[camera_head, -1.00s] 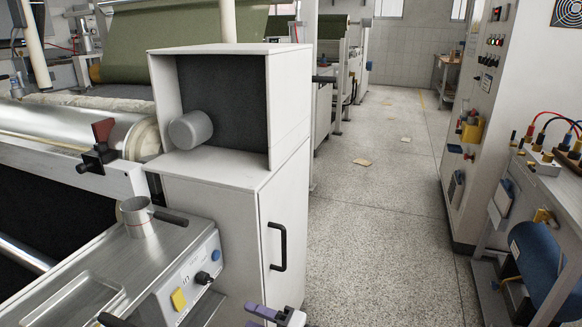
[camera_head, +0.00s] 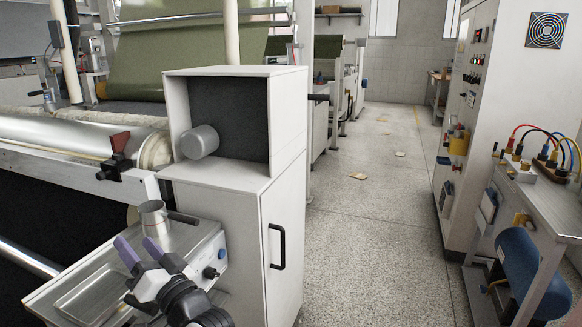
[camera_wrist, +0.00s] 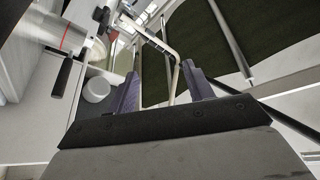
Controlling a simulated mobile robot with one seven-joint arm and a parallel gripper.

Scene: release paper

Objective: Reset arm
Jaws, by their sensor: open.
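My gripper (camera_head: 140,256) shows at the bottom of the head view, its two purple-grey fingers pointing up and to the left. In the wrist view its fingers (camera_wrist: 160,90) stand apart with nothing held between them. It is open and empty. In the head view it is in front of the metal bench with the tray, near a metal cup with a dark handle (camera_head: 154,219). I cannot tell how far the fingers are from the bench top.
A white cabinet (camera_head: 285,215) with a black handle stands right of my gripper. A roller machine (camera_head: 75,138) is at the left. A side table with cables (camera_head: 555,195) stands at the right. The aisle floor (camera_head: 380,230) is mostly clear, with a few paper scraps.

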